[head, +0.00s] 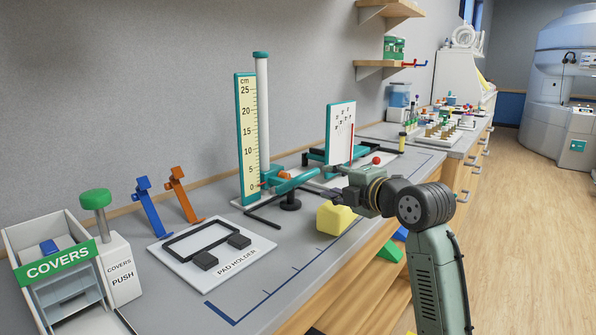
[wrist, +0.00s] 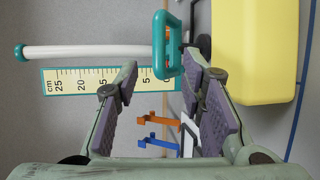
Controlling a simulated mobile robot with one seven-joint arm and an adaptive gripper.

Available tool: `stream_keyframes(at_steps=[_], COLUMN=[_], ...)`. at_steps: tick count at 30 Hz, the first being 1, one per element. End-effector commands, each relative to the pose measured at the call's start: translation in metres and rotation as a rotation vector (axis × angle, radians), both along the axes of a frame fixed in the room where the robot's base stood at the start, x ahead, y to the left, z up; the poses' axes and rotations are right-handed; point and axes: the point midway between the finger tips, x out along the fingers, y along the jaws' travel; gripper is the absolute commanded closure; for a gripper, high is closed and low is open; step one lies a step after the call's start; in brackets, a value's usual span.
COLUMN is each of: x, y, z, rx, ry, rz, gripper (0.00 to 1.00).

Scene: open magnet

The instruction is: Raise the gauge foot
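The height gauge has a white post (head: 262,115) with a teal cap and a yellow scale (head: 247,140) marked in cm up to 25. Its teal carriage with a loop handle (head: 297,181) sits low, near the 0 mark. A black round foot (head: 291,202) is under the handle, close to the bench top. In the wrist view the teal handle (wrist: 168,48) shows ahead of the fingertips, and the scale (wrist: 85,80) lies behind. My gripper (head: 333,194) is to the right of the handle. The wrist view shows my gripper (wrist: 160,68) open, with nothing held between its fingers.
A yellow block (head: 336,219) stands on the bench close beside my gripper. A white pad holder (head: 208,277), blue (head: 150,207) and orange (head: 184,195) clips and a covers dispenser (head: 62,262) are at left. A white dotted board (head: 341,132) stands behind.

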Motion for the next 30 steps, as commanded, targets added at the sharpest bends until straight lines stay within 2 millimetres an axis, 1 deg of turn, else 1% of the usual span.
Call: stream_keyframes(at_steps=[1,4,8,15,21,25,30], x=[0.000,0.003,0.015,0.054,0.080,0.088,0.091], y=[-0.002,-0.002,0.007,0.031,0.046,0.051,0.052], z=[0.000,-0.001,-0.002,-0.010,-0.016,-0.019,-0.020], rx=[-0.003,-0.005,-0.004,-0.004,-0.003,-0.004,-0.004], ry=[0.000,0.002,0.003,0.005,0.003,0.002,0.000], rz=[-0.003,-0.002,0.001,0.000,-0.001,-0.002,-0.003], gripper=[0.64,0.64,0.64,0.64,0.64,0.64,0.64])
